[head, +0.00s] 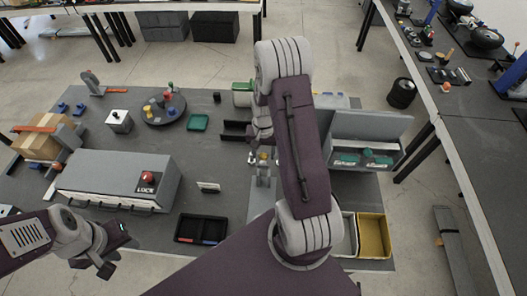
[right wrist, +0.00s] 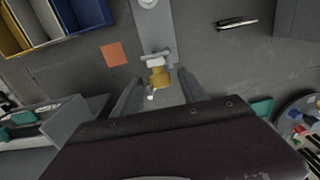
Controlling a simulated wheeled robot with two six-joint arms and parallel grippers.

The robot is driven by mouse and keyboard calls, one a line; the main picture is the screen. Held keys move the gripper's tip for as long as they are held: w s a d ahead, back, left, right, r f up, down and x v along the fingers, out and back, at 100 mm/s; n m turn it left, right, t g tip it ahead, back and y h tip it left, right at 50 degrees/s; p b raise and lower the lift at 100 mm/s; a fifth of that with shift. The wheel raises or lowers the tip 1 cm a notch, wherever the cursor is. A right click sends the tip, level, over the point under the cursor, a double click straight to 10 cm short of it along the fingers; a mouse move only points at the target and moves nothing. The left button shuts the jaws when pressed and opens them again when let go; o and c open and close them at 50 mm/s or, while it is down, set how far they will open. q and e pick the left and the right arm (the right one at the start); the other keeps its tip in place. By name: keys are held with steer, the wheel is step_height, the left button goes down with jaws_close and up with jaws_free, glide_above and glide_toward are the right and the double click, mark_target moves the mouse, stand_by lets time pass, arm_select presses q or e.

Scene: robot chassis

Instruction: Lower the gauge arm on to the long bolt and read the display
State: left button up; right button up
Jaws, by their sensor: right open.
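A grey gauge-like stand (head: 262,182) stands on the dark table, partly hidden by my right arm. Its upper end has a yellow part, which in the right wrist view shows as a yellow block (right wrist: 159,77) under a pale crosspiece (right wrist: 155,58). My right gripper (right wrist: 160,94) is open, its two fingers on either side of the yellow block with gaps between; I cannot tell its height above it. My left gripper (head: 106,268) is at the lower left, away from the stand. I cannot make out the long bolt or a display.
A grey box with a red lock knob (head: 146,178) stands left of the stand. A round turntable (head: 163,110) holds small parts.

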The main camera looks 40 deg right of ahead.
steer(key=shift+f, duration=0.25)
steer(key=shift+s+a, duration=0.15)
steer(key=shift+s, duration=0.05)
jaws_close()
steer(key=shift+w, duration=0.1)
stand_by(1.0)
